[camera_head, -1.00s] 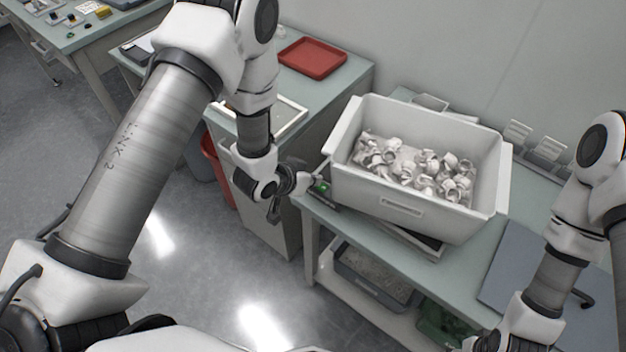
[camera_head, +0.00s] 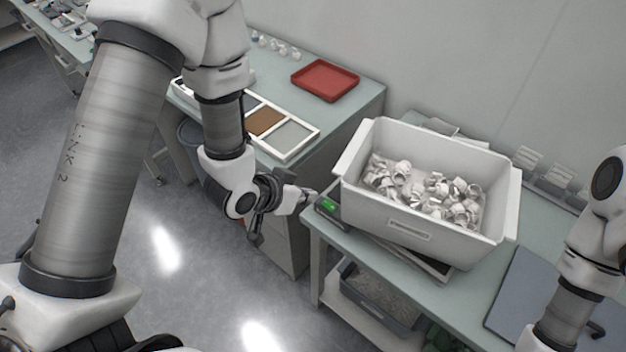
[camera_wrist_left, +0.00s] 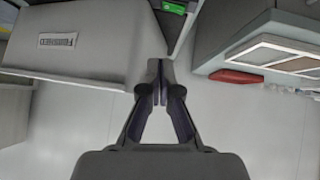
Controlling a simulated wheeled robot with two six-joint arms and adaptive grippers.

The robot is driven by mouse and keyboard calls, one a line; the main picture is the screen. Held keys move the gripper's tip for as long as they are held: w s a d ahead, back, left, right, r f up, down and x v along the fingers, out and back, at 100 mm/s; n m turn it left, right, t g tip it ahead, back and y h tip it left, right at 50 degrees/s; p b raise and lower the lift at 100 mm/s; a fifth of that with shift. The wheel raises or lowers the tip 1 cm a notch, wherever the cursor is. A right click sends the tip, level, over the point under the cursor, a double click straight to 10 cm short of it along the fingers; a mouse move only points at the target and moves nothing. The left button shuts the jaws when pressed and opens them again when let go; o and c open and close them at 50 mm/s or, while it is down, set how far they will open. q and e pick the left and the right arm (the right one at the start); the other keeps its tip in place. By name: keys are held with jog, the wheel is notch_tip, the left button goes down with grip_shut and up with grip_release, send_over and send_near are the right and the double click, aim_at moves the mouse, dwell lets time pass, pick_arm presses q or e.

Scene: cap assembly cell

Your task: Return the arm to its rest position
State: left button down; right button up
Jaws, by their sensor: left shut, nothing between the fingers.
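My left arm comes in from the left in the head view. Its gripper (camera_head: 304,196) is at the near left corner of the table with the white bin, beside a small device with a green display (camera_head: 329,205). In the left wrist view the gripper's fingers (camera_wrist_left: 158,72) are together and empty, with pale floor behind them. My right arm (camera_head: 577,285) shows at the right edge of the head view; its gripper is out of the picture.
A white bin (camera_head: 408,229) holds several white caps. A red tray (camera_head: 325,79) and a divided white-framed tray (camera_head: 300,148) lie on the left table. A grey bin (camera_head: 378,296) is on the lower shelf. Open floor lies left of the tables.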

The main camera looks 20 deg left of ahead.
pick_arm(q)
jog(key=s+a+f+n+g+y, duration=0.2)
jog(key=s+a+f+g, duration=0.1)
jog(key=s+f, duration=0.6)
jog(key=s+a+f+n+g+y, duration=0.1)
jog(key=s+f+g, duration=0.4)
jog(key=s+f, duration=0.5)
jog(key=s+a+y, duration=0.1)
jog(key=s+a, duration=0.1)
jog(key=shift+s+a+n, duration=0.3)
jog(key=shift+a+n, duration=0.1)
jog(key=shift+w+f, duration=0.1)
jog(key=shift+f, duration=0.05)
